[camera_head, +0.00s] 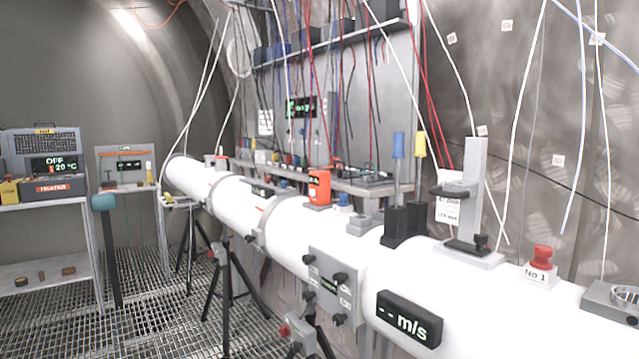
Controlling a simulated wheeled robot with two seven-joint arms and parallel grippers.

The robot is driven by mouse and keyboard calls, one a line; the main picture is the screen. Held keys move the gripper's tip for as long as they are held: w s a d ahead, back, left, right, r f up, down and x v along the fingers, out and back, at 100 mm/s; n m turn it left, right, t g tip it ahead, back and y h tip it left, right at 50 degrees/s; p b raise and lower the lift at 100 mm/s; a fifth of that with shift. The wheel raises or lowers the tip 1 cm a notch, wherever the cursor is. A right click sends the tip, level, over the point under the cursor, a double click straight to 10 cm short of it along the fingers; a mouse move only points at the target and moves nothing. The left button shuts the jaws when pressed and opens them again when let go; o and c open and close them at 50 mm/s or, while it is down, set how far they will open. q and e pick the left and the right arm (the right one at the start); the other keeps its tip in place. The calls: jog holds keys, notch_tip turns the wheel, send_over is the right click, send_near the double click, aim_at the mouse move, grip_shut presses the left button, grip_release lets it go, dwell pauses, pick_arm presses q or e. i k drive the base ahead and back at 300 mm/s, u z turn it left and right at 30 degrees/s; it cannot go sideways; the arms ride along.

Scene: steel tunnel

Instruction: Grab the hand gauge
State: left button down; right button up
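An orange handheld device with a small dark display (319,187) stands upright on top of the long white pipe (290,236), near its middle. It looks like the hand gauge, but its label is too small to read. The lower part of it meets a grey block on the pipe. Neither of my grippers is in view, so nothing shows of what they hold.
A grey clamp stand (473,195), a red button (542,257) and a black "m/s" display (408,318) sit on the pipe. Tripods (228,285) stand below on the grating floor (165,325). A heater (52,187) rests on a left shelf. Wires hang overhead.

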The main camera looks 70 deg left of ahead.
aim_at(320, 181)
jog(key=u, duration=2.75)
jog(key=k, duration=0.95)
jog(key=u, duration=1.2)
jog(key=i, duration=2.95)
jog(key=z, duration=0.45)
jog(key=i, duration=2)
jog(key=z, duration=2.2)
jog(key=i, duration=1)
jog(key=z, duration=0.8)
